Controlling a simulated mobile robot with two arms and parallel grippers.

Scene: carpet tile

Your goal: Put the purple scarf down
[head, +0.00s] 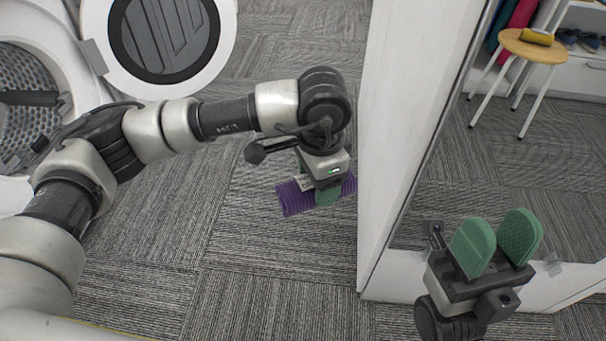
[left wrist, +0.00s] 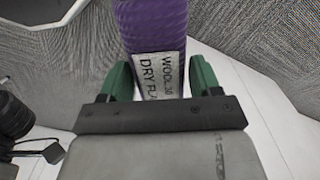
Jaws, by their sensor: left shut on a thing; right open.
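The purple scarf (head: 298,197) is a rolled, ribbed bundle seen over the carpet in the head view, left of a white panel. My left gripper (head: 328,196) is shut on it from above, with a green finger across its middle. In the left wrist view the scarf (left wrist: 150,28) lies between the two green fingers, and a white label with partly hidden print faces the camera. I cannot tell whether the scarf touches the floor. My right gripper (head: 496,245) is open and empty at the lower right, its green fingers pointing up.
A front-loading machine with an open round door (head: 165,40) stands at the upper left. A tall white panel (head: 400,110) rises just right of the scarf. A mirror-like surface beyond it shows a stool (head: 533,48) with a yellow item. Carpet left of the scarf is clear.

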